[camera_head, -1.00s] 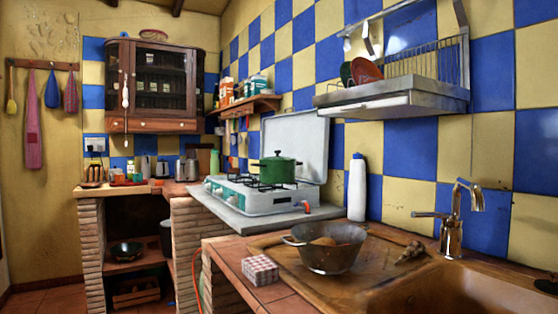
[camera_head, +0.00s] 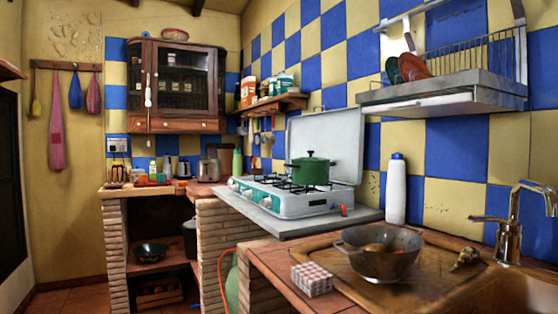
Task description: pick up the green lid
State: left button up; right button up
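The green lid (camera_head: 311,160) sits on top of the green pot (camera_head: 311,174) and has a small knob at its top centre. The pot stands upright on the white gas stove (camera_head: 290,203), toward its back, in front of the raised white stove cover (camera_head: 325,130). Neither of my grippers shows in the head view, so I cannot see their state. The lid and pot are unobstructed from this viewpoint.
A white bottle (camera_head: 396,192) stands right of the stove. A metal colander (camera_head: 378,255) and a checked box (camera_head: 312,279) sit on the nearer counter. A metal dish shelf (camera_head: 445,92) juts out above. A tap (camera_head: 512,222) stands at the right.

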aim_at(309, 158)
jog(key=i+j+u, duration=0.25)
jog(key=i+j, duration=0.15)
jog(key=i+j+u, duration=0.5)
jog(key=i, duration=0.3)
jog(key=i+j+u, duration=0.25)
jog(key=i, duration=0.25)
jog(key=i+z, duration=0.4)
jog(key=i, duration=0.2)
jog(key=i+j+z, duration=0.35)
jog(key=i, duration=0.2)
jog(key=l, duration=0.1)
